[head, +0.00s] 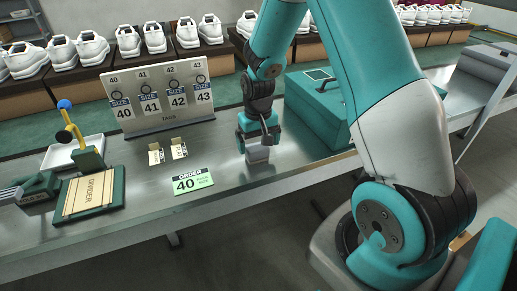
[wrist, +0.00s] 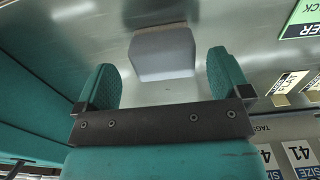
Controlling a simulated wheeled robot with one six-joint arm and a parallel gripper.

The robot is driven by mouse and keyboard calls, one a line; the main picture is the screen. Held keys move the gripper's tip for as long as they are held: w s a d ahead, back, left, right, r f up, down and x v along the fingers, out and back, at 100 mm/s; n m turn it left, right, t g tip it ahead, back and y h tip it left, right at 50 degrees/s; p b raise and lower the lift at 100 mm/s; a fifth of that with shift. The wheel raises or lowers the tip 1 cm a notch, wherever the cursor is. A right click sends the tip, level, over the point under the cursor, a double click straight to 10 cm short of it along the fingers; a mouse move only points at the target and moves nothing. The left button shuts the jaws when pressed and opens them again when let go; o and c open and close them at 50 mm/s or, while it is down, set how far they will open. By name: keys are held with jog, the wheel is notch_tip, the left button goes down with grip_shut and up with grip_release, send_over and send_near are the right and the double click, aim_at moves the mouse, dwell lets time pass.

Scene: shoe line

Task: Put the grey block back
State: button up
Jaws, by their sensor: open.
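The grey block (head: 257,154) stands on the metal bench, just below my gripper (head: 258,134) in the head view. In the wrist view the grey block (wrist: 161,54) lies ahead of my gripper (wrist: 172,75), between the two teal fingers. The fingers are apart and open. Clear gaps show between each finger and the block in the wrist view, so nothing is gripped. The far side of the block is hidden.
A teal box (head: 314,112) stands on the bench right of my gripper. A tag board (head: 160,95) stands at the back left. Bare bench surrounds the block.

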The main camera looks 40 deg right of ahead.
aim_at(257, 148)
notch_tip(257, 148, up, 9)
jog(key=s+a+r+n+y, duration=0.1)
jog(key=s+a+r+n, duration=0.3)
jog(key=a, duration=0.4)
jog(key=s+a+r+n+y, duration=0.1)
jog(key=s+a+r+n, duration=0.1)
jog(key=s+a+r, duration=0.4)
jog(key=s+a+r+n+y, duration=0.2)
jog(key=s+a+n, duration=0.2)
jog(key=s+a, duration=0.4)
jog(key=s, duration=0.4)
jog(key=shift+a, duration=0.15)
jog(key=shift+w+r, duration=0.1)
